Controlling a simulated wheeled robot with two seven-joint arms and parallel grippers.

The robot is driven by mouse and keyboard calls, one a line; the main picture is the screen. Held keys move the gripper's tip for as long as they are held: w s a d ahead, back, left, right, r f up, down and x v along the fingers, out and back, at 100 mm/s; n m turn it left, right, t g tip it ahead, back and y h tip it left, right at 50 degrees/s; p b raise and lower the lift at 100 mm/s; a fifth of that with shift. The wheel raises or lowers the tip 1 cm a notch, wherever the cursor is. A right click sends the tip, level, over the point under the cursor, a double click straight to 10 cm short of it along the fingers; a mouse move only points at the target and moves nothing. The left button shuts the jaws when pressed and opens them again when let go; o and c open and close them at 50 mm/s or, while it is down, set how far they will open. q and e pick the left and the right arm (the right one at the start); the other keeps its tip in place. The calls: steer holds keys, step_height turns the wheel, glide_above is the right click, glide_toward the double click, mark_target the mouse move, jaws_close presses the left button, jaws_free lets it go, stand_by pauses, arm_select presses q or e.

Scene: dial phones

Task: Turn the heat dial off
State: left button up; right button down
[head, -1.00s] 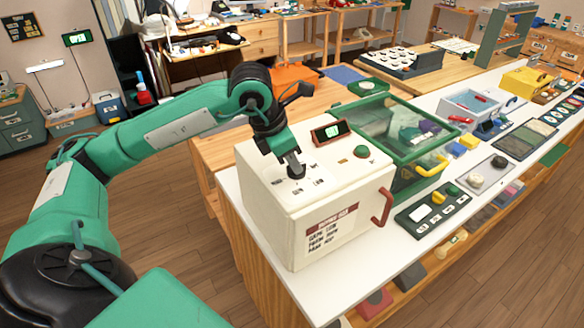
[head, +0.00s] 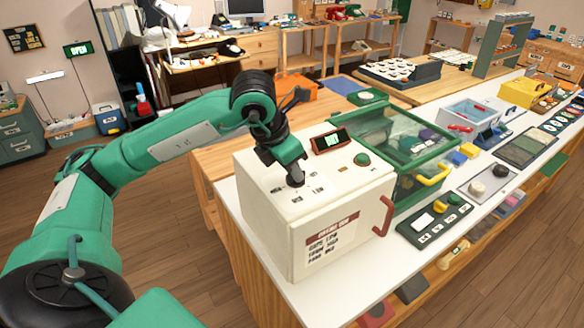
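A cream box-shaped appliance (head: 262,213) stands on the near end of the white counter. Its top has a dark dial (head: 296,179) ringed by small labels, a green button (head: 361,159) and a small display with green characters (head: 331,140). A red handle (head: 384,216) is on its front right side. My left gripper (head: 293,172) points down right at the dial from above and hides part of it. The fingers are too small and dark to tell whether they are open or closed on it. My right gripper is not in view.
A green-framed clear case (head: 385,135) with a yellow handle stands right behind the appliance. A dark control panel (head: 434,218) lies on the white counter (head: 262,255) to its right. More trays and boxes line the counter. Wooden floor is open at left.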

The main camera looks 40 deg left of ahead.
arm_select(q)
steer(key=o, duration=0.3)
steer(key=shift+r, duration=0.15)
steer(key=v, duration=1.3)
steer(key=shift+s+a+r+b, duration=0.1)
steer(key=shift+s+r+b, duration=0.15)
steer(key=shift+b, duration=0.1)
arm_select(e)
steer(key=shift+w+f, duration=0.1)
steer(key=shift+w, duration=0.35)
arm_select(q)
steer(key=shift+f, duration=0.1)
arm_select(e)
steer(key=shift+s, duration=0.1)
